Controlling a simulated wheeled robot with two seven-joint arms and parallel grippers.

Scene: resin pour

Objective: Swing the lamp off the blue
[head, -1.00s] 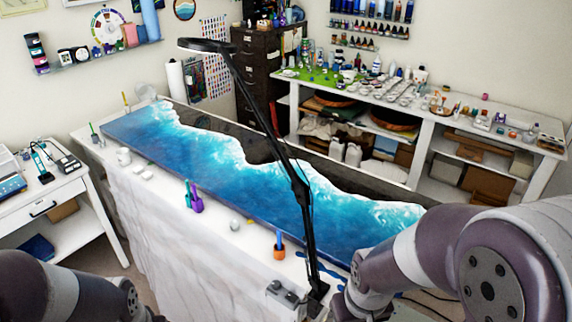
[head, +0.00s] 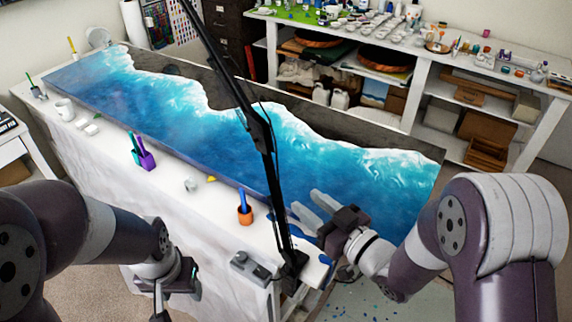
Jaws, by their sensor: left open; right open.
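The black lamp (head: 261,130) is clamped at the table's near edge by its base (head: 290,264). Its jointed arm rises up and left across the blue resin panel (head: 170,115) and leaves the top of the head view, so the lamp head is out of view. My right gripper (head: 307,206) is open, just right of the lamp's lower arm in the picture and over the panel's near edge; I cannot tell whether it touches the lamp. My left gripper (head: 176,298) is open and low in front of the white-draped table, apart from the lamp.
On the table's near strip stand an orange cup (head: 245,214), a purple holder (head: 147,160), a white mug (head: 65,108) and a grey box with knobs (head: 251,268) beside the lamp base. White shelves (head: 430,72) with bottles and boxes stand behind.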

